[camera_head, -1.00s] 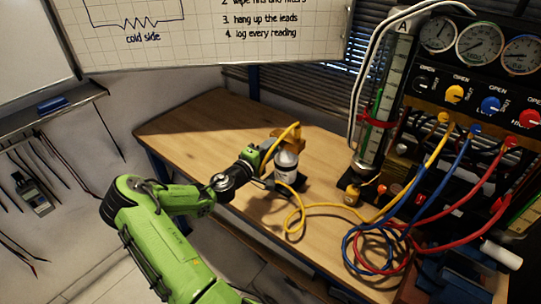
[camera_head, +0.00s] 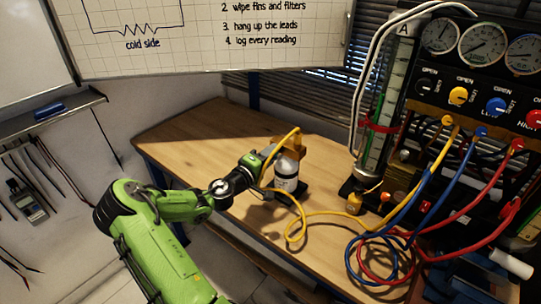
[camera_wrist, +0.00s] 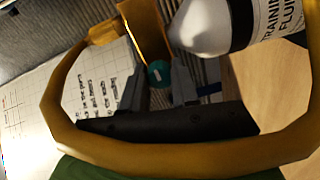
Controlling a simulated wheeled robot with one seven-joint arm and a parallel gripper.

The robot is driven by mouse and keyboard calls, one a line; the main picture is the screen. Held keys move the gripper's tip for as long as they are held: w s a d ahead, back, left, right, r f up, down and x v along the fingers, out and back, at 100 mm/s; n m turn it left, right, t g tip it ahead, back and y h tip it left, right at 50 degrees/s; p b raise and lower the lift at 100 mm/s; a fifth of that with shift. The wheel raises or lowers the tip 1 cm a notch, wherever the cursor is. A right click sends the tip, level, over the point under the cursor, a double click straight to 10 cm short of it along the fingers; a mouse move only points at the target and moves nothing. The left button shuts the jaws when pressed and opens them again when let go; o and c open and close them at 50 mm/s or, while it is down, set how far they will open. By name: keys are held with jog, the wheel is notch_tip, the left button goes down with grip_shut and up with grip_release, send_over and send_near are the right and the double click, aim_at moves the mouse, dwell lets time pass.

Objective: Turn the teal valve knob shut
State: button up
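The teal valve knob (camera_wrist: 160,73) shows in the wrist view as a small round disc with a pale mark, between and just beyond the fingertips. I cannot make it out in the head view, where the bottle and my gripper crowd that spot. My gripper (camera_wrist: 159,82) is open, with one grey finger on each side of the knob and a gap visible on both sides. In the head view my gripper (camera_head: 256,160) is at the bench, just left of the bottle and brass-coloured fitting. I cannot tell how far the knob lies beyond the fingertips.
A white training-fluid bottle (camera_head: 287,172) stands right beside my gripper; it also fills the upper right of the wrist view (camera_wrist: 260,22). A yellow hose (camera_head: 322,214) loops close by. Blue and red hoses (camera_head: 385,265) coil at the bench's front right. The bench (camera_head: 195,135) is bare at left.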

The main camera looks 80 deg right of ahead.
jog(key=o, duration=0.5)
jog(key=shift+c, duration=0.2)
jog(key=v, duration=1.5)
jog(key=shift+a, duration=0.35)
jog(key=shift+w, duration=0.2)
jog(key=w+a+m+t+y+p, duration=0.1)
jog(key=w+a+t+y, duration=0.2)
jog(key=a+y, duration=0.45)
jog(key=w+a+t+y+p, duration=0.2)
jog(key=w+a+t+y, duration=0.15)
jog(key=a, duration=0.75)
jog(key=s+a+r+n+t+y, duration=0.2)
jog(key=a+r, duration=0.4)
jog(key=a, duration=0.3)
jog(key=s+a+r+n+t+y+p, duration=0.1)
jog(key=s+a+r+n+t+y, duration=0.2)
jog(key=a+r, duration=0.4)
jog(key=s+a+n+t, duration=0.1)
jog(key=a+n, duration=0.1)
jog(key=shift+s+a+r+n+y, duration=0.15)
jog(key=shift+a+n+y, duration=0.15)
jog(key=shift+a, duration=0.1)
